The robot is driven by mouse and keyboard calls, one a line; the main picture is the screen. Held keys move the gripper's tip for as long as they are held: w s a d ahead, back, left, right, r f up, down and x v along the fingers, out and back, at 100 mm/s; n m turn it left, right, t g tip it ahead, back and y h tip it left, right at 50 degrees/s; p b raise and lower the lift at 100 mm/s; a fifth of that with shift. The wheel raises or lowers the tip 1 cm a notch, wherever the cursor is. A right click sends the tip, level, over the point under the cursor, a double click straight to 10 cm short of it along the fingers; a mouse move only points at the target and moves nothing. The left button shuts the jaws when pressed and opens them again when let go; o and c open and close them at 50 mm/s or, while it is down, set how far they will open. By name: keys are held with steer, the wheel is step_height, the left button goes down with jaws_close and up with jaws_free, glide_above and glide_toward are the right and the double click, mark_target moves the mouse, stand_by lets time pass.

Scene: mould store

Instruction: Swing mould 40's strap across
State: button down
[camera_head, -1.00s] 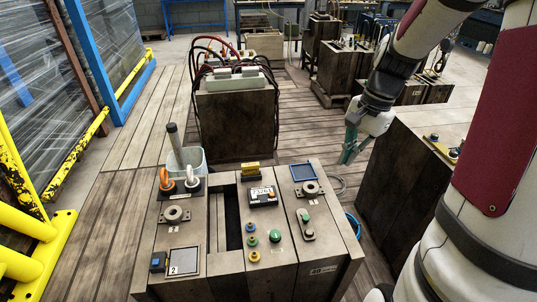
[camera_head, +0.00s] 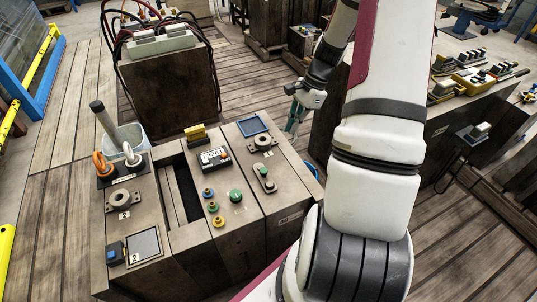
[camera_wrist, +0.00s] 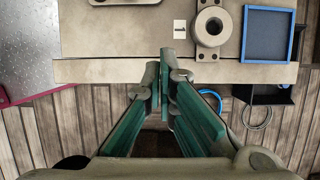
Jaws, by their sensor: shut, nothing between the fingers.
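Mould 40 (camera_head: 285,190) is the right-hand wooden-looking block of the near group, with a number plate (camera_head: 290,217) on its front face. In the wrist view only the strap's edge (camera_wrist: 125,2) shows at the top. A round metal ring (camera_head: 262,144) and a blue-rimmed tray (camera_head: 253,125) sit farther back on the same top. My gripper (camera_head: 290,128), with teal fingers, is shut and empty beyond the block's back right corner. In the wrist view its fingertips (camera_wrist: 167,80) are beside the block's edge.
A hose-topped block (camera_head: 170,90) stands behind. More blocks (camera_head: 440,120) stand right.

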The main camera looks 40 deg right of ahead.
mark_target(260, 164)
steer(key=b+x, duration=0.1)
steer(key=x, duration=0.8)
steer(key=shift+b, duration=0.35)
steer(key=a, duration=0.2)
steer(key=w+a+f, duration=0.1)
steer(key=shift+w+a+r, duration=0.1)
steer(key=shift+a, duration=0.5)
steer(key=shift+w+a, duration=0.1)
steer(key=shift+w+a+n, duration=0.15)
steer(key=shift+a+n, duration=0.05)
steer(key=shift+n, duration=0.2)
steer(key=shift+w+a+n+g, duration=0.4)
steer(key=shift+a+n, duration=0.15)
steer(key=shift+n, duration=0.25)
